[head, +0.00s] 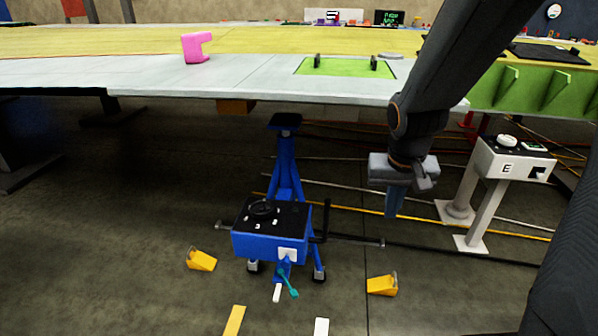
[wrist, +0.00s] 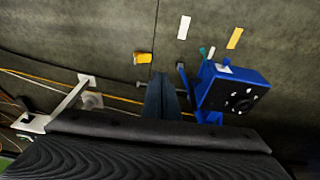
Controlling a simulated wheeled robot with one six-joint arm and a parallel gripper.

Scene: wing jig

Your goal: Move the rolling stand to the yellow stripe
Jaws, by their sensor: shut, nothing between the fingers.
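The blue rolling stand (head: 270,243) is on the floor, partly under the wing edge, with a black-topped box, a dial, a tall post with a black pad, and small wheels. It also shows at the right of the wrist view (wrist: 232,92). A short yellow stripe (head: 234,321) lies on the floor in front of it, slightly left; the wrist view shows this stripe too (wrist: 235,38). My gripper (head: 394,210) points down to the right of the stand, apart from it. Its fingers (wrist: 162,92) are shut and empty.
Yellow wedges lie left (head: 202,260) and right (head: 382,285) of the stand. A white stripe (head: 321,327) lies right of the yellow one. A white pedestal marked E (head: 512,165) stands right. The wing panel (head: 150,72) overhangs the stand; cables cross the floor.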

